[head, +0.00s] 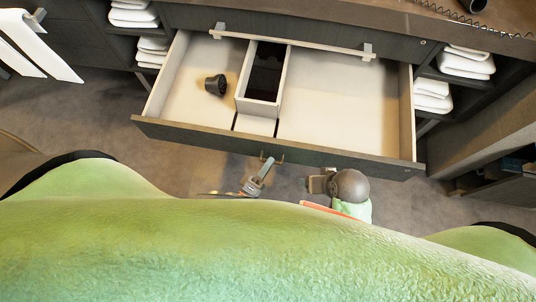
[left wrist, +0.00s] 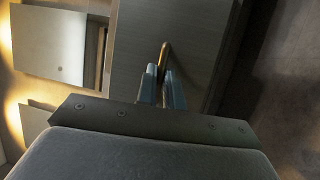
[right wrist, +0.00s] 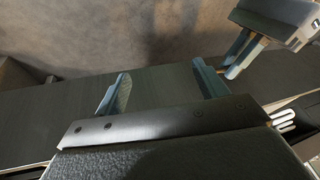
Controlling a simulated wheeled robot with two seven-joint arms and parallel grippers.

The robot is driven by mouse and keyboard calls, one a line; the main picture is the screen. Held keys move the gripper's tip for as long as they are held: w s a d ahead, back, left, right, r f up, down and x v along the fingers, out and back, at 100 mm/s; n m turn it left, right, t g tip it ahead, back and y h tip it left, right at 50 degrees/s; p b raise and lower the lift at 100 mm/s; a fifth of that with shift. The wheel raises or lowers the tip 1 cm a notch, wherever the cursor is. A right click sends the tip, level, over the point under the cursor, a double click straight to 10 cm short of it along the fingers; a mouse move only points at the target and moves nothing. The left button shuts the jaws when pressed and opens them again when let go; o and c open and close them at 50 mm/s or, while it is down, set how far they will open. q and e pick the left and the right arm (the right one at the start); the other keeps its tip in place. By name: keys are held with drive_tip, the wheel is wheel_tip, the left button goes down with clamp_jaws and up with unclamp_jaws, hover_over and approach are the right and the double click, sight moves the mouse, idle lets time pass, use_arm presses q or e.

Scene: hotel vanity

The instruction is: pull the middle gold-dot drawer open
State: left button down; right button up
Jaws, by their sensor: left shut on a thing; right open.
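A wide drawer with a dark front (head: 270,143) stands pulled out from the vanity. A gold dot on its face cannot be made out from above. My left gripper (head: 268,165) is at the middle of this front, shut on its small handle. The handle (left wrist: 164,54) shows as a gold bar between the fingertips in the left wrist view. My right gripper (head: 315,184) is open and empty, just in front of the drawer and right of the left gripper. In the right wrist view its fingers (right wrist: 160,86) are apart, with my left gripper (right wrist: 240,56) at upper right.
The drawer holds a small black cup (head: 215,84) and a pale divider box (head: 262,105). A long bar handle (head: 290,43) sits above, on the vanity front. Folded white towels (head: 466,63) fill side shelves. White towels (head: 35,45) hang at left. Grey floor is clear before the drawer.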

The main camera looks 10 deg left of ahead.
use_arm(q)
drive_tip(key=c, duration=1.5)
unclamp_jaws()
drive_tip(key=shift+c, duration=0.2)
use_arm(e)
drive_tip(key=shift+w, duration=0.1)
use_arm(q)
drive_tip(key=b+v, duration=0.1)
drive_tip(key=v, duration=0.6)
drive_tip(key=shift+s+a+b, duration=0.15)
drive_tip(key=shift+s+b, duration=0.15)
drive_tip(key=shift+s, duration=0.1)
use_arm(e)
drive_tip(key=a, duration=0.1)
drive_tip(key=f, duration=0.1)
drive_tip(key=a+f, duration=0.1)
drive_tip(key=shift+w+a+f+t+y, duration=0.15)
drive_tip(key=shift+w+a+t+y, duration=0.15)
drive_tip(key=shift+y, duration=0.1)
use_arm(q)
drive_tip(key=shift+f, duration=0.1)
use_arm(e)
drive_tip(key=shift+d, duration=0.25)
